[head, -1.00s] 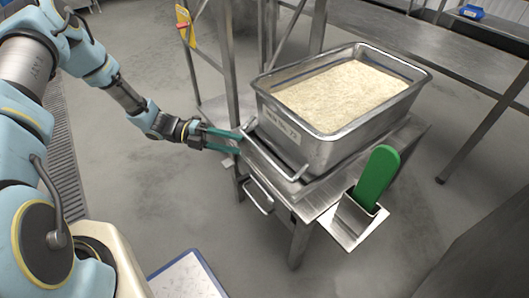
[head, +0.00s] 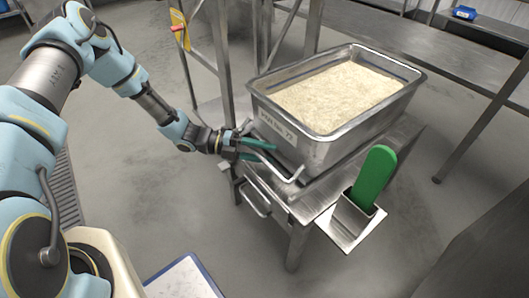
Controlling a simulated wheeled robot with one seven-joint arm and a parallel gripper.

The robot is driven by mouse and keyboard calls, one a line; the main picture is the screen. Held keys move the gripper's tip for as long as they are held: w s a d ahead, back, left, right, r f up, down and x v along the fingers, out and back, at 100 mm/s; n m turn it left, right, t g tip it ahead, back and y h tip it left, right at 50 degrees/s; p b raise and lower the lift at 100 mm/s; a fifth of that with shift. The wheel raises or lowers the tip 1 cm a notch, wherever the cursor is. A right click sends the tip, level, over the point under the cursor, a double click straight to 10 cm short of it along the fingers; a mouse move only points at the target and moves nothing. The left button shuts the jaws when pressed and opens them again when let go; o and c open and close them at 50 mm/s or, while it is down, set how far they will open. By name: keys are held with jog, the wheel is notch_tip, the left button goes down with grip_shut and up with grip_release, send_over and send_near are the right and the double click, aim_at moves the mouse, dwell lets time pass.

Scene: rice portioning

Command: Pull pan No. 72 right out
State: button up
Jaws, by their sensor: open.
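Pan No. 72 (head: 321,142) is a deep steel pan filled with pale rice, standing on a steel stand (head: 322,197). Its label faces my arm's side. A bar handle (head: 278,170) runs along the pan's near left side. My gripper (head: 257,150) has green fingers and is open at the left part of this handle. The fingers overlap the bar in the picture; I cannot tell whether they touch it.
A green-handled tool (head: 374,178) stands in a steel holder (head: 347,222) at the stand's front right corner. A second handle (head: 257,199) sits lower on the stand. A steel post (head: 222,60) rises behind my gripper. Steel shelving (head: 400,50) stands behind. Floor at lower left is partly clear.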

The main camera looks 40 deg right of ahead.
jog(key=shift+c, duration=0.2)
grip_shut()
dwell(1.1)
